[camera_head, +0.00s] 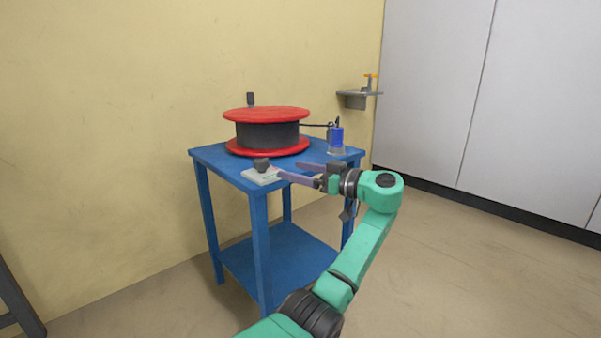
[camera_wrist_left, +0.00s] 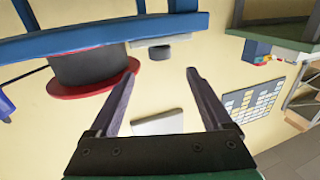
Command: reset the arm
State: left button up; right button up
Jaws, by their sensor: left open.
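My left arm reaches in from the bottom of the head view. Its left gripper (camera_head: 289,169) is open, with two purple-grey fingers pointing left at about the height of the blue table's top. The fingers also show spread apart in the left wrist view (camera_wrist_left: 162,68), with nothing held between them. A small pale box (camera_head: 262,177) with a dark knob (camera_head: 261,163) sits on the table's front corner, close to the fingertips. Whether the fingers touch it cannot be told. The box also shows in the left wrist view (camera_wrist_left: 150,42). My right gripper is not in view.
A red and black cable reel (camera_head: 267,134) stands on the blue table (camera_head: 211,155). A blue-topped container (camera_head: 337,140) stands at the table's right. A small wall shelf (camera_head: 356,93) is behind. Floor to the right (camera_head: 450,270) is clear.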

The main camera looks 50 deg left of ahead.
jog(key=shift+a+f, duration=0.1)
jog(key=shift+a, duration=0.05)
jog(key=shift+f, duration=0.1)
